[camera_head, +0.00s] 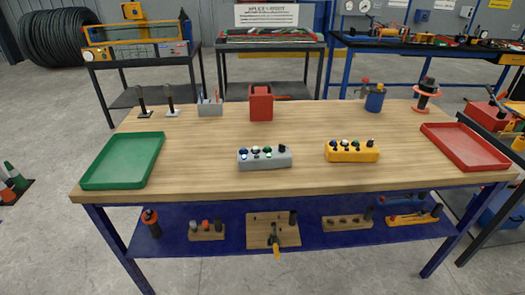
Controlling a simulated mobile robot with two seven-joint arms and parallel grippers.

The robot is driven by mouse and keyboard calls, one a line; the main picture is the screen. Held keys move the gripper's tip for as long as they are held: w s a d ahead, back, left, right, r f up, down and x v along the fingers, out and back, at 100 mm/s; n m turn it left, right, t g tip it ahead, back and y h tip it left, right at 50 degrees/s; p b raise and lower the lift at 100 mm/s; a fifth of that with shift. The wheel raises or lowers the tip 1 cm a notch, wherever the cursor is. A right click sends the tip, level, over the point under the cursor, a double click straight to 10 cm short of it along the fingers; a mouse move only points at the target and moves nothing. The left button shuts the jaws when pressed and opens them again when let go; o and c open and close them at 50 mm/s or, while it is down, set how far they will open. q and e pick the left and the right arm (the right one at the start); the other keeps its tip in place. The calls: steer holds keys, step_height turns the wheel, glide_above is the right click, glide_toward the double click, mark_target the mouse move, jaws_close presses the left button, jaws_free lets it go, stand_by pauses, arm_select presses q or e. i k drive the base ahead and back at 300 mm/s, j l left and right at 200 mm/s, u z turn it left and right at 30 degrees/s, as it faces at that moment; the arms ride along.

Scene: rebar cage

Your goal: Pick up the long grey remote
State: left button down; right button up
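A long grey remote (264,160), a box with several coloured knobs or buttons on top, lies on the wooden workbench (210,170) near the middle of its front half. A blue light or button shows on its top, and a dark knob stands at its right end. A similar yellow remote (352,152) lies to its right, apart from it. Neither of my grippers shows in the view, so their state and position are hidden.
A green tray (123,160) is at the bench's left, a red tray (465,147) at its right. A red block (261,103), a grey holder (210,108), a blue cup (375,101) and an orange spool (426,92) stand at the back. The bench around the grey remote is clear.

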mark_target(249, 161)
steer(key=i+j, duration=0.3)
steer(key=j, duration=0.15)
steer(key=i+j, duration=0.3)
steer(key=j, duration=0.15)
steer(key=i+j, duration=0.25)
steer(key=j, duration=0.2)
steer(key=i+j+z, duration=0.15)
steer(key=z, duration=0.15)
steer(key=j+z, duration=0.1)
steer(key=z, duration=0.8)
